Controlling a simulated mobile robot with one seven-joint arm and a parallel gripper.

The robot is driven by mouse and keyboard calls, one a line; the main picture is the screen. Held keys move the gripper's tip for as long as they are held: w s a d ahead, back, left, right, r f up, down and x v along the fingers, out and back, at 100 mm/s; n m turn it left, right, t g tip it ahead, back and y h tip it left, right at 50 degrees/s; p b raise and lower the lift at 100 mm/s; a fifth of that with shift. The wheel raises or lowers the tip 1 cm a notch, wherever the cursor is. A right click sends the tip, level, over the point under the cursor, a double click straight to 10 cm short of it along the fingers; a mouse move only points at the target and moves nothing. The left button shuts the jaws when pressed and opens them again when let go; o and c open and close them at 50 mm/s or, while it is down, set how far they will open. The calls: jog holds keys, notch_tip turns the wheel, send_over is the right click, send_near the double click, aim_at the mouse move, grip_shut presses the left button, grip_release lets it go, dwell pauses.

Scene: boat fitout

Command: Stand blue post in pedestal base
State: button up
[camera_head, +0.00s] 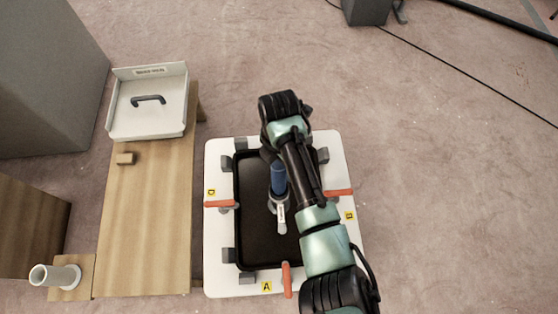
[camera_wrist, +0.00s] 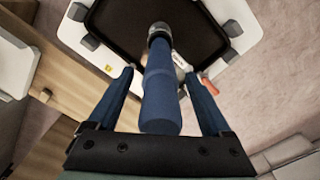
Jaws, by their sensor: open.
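The blue post (camera_head: 278,178) stands over the black panel, its lower end at a grey collar, the pedestal base (camera_head: 271,205), with a pale labelled lever (camera_head: 282,218) beside it. In the wrist view the blue post (camera_wrist: 160,95) runs away from me to the grey collar (camera_wrist: 159,33) and looks seated in it; the depth of the fit is hidden. My gripper (camera_wrist: 160,78) is open, with one blue finger on each side of the post and visible gaps on both sides. In the head view my arm hides the fingers.
The black panel (camera_head: 255,245) lies in a white frame (camera_head: 219,270) with grey blocks and orange-red levers (camera_head: 287,280) around it.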

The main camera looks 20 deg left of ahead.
jog(key=shift+r, duration=0.1)
notch_tip(320, 180, up, 13)
jog(key=shift+f+p, duration=0.1)
jog(key=shift+p, duration=1.15)
